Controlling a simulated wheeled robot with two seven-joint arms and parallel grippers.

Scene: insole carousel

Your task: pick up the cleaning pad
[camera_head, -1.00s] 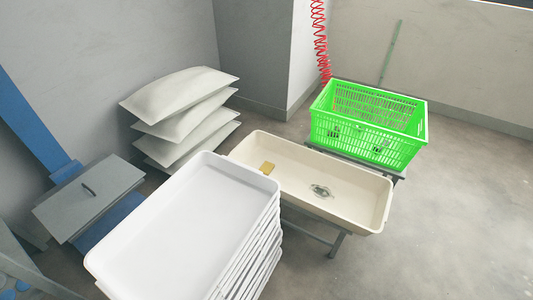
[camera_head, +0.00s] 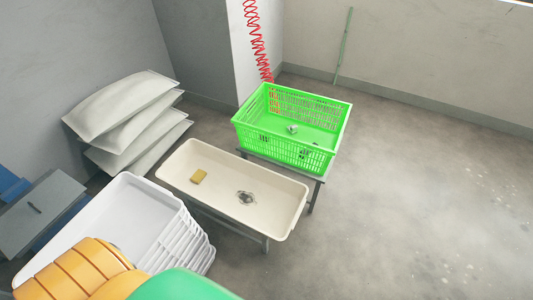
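The cleaning pad appears to be the small yellow-tan block (camera_head: 199,177) lying in the left part of a cream trough (camera_head: 222,208). A small metallic object (camera_head: 245,197) lies in the same trough, right of the pad; its details are too small to tell. The pad stands clear of the trough walls. Neither of my grippers is in view.
A green basket (camera_head: 290,148) with a small metallic item inside stands on a stand behind the trough. Stacked white trays (camera_head: 120,209) are at the lower left, partly hidden by orange and green shapes. White sacks (camera_head: 120,105) are piled behind. The floor at right is clear.

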